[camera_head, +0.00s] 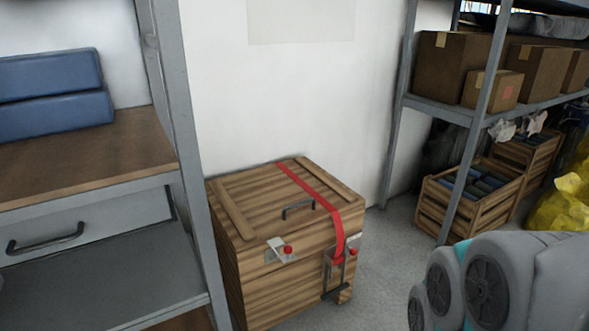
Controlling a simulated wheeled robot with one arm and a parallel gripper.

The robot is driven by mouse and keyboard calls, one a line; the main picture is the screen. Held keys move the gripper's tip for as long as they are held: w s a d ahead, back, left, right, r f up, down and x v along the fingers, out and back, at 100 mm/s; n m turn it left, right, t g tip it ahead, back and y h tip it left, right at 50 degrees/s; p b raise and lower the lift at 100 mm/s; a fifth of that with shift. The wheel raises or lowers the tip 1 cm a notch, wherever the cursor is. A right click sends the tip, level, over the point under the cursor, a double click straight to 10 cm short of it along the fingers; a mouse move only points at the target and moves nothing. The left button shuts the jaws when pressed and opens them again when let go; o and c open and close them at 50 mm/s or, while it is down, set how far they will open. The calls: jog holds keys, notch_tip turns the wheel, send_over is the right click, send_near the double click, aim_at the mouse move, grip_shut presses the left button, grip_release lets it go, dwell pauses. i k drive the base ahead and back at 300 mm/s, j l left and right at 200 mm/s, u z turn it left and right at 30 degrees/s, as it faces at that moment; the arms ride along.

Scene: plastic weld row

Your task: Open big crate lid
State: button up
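The big wooden crate (265,290) stands on the floor against the white wall, in the middle of the head view. Its lid (262,222) lies flat and closed on top. A dark handle (298,208) sits near the lid's front edge. A red strap (318,190) runs across the lid and down the front. A metal latch with a red knob (287,250) is on the front left, and another red-knobbed latch (338,261) is by the strap. My grey arm (495,285) shows at the lower right. My gripper is not visible.
A shelf unit with a drawer (90,228) and blue cases (52,93) stands close on the crate's left. At right, a rack holds cardboard boxes (450,62), with slatted crates (470,203) below. Grey floor (385,275) is clear right of the crate.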

aim_at(253, 207)
jog(key=i, duration=0.3)
jog(key=i+u, duration=0.1)
jog(key=u, duration=0.3)
jog(key=i+u, duration=0.1)
jog(key=u, duration=0.25)
jog(key=i+u, duration=0.15)
jog(key=u, duration=0.7)
